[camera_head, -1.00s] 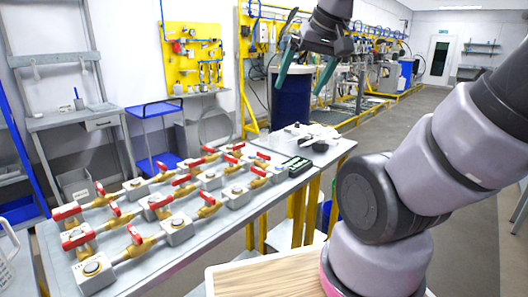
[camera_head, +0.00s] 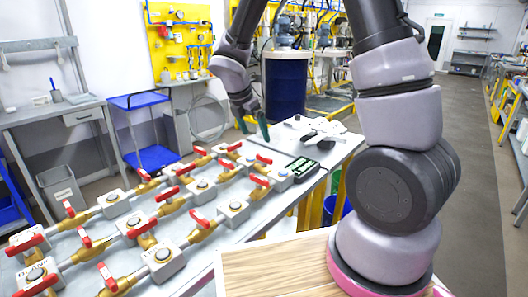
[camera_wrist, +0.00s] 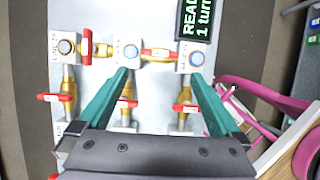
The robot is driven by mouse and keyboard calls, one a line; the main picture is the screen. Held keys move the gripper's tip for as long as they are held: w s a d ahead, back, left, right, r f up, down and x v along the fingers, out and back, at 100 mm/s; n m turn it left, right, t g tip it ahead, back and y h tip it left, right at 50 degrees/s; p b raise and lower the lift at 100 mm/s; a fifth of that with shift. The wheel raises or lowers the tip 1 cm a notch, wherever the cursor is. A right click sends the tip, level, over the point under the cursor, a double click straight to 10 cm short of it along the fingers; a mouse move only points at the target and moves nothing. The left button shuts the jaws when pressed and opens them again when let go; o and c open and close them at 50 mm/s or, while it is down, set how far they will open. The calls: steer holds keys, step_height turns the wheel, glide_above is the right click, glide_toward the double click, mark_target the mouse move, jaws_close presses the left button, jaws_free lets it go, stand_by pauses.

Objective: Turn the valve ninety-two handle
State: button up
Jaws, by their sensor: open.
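Several brass valves with red handles stand in rows on a grey table (camera_head: 205,285), joined by pipes to grey blocks with round buttons. My gripper (camera_head: 253,126) is open and empty, pointing down above the far end of the valve rows. In the wrist view, the teal fingers of my gripper (camera_wrist: 160,76) are spread wide. A valve with a red handle (camera_wrist: 158,55) lies just beyond and between the fingertips. Another red handle (camera_wrist: 187,109) shows between the fingers at right, and one (camera_wrist: 57,98) lies outside at left. Block labels are too small to read, so I cannot tell which valve is ninety-two.
A dark display (camera_head: 302,166) with green text lies at the table's far right; its text shows partly in the wrist view (camera_wrist: 195,20). A blue drum (camera_head: 286,85) stands behind the table. A blue trolley (camera_head: 150,158) is at left. Open floor lies at right.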

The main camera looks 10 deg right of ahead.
mark_target(264, 156)
steer(key=x, duration=1)
steer(key=shift+f, duration=0.2)
steer(key=shift+s, duration=0.1)
steer(key=c, duration=1.1)
steer(key=shift+o, duration=0.2)
